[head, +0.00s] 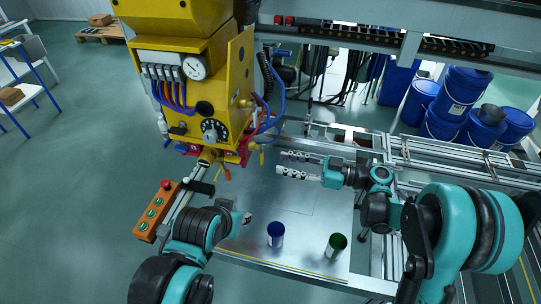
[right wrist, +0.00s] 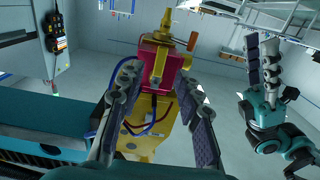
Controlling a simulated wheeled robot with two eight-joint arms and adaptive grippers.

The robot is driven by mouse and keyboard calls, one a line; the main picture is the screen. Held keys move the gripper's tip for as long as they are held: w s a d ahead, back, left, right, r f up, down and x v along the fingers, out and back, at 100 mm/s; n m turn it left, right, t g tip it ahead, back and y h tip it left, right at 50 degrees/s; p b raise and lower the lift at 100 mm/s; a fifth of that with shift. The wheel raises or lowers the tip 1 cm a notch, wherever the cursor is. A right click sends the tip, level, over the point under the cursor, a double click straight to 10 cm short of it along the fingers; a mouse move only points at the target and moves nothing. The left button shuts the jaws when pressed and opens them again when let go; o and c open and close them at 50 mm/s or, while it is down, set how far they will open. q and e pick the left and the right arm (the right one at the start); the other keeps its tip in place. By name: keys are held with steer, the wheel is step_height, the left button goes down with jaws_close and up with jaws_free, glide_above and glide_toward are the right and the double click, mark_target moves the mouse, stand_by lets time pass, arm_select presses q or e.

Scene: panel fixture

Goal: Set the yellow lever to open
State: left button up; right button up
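The yellow machine (head: 190,55) hangs at the upper left in the head view, with a dial and coloured hoses. Small yellow handles stick out under it, one at its lower right (head: 262,153). I cannot tell for sure which is the yellow lever. In the right wrist view a yellow handle (right wrist: 192,42) tops a magenta block (right wrist: 158,62). My right gripper (head: 281,163) is open and empty, to the right of the handles, apart from them; its fingers flank the machine in the wrist view (right wrist: 166,100). My left gripper (right wrist: 263,58) looks open and empty; in the head view its arm mostly hides it.
An orange button box (head: 156,210) stands left of the metal table (head: 310,205). A blue cup (head: 276,235) and a green cup (head: 336,244) stand near its front edge. Blue drums (head: 455,100) are at the back right. The floor at the left is mostly clear.

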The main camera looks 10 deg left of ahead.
mark_target(263, 159)
steer(key=a+b, duration=0.2)
steer(key=a, duration=0.5)
steer(key=shift+w+a, duration=0.1)
steer(key=shift+a, duration=0.3)
jaws_close()
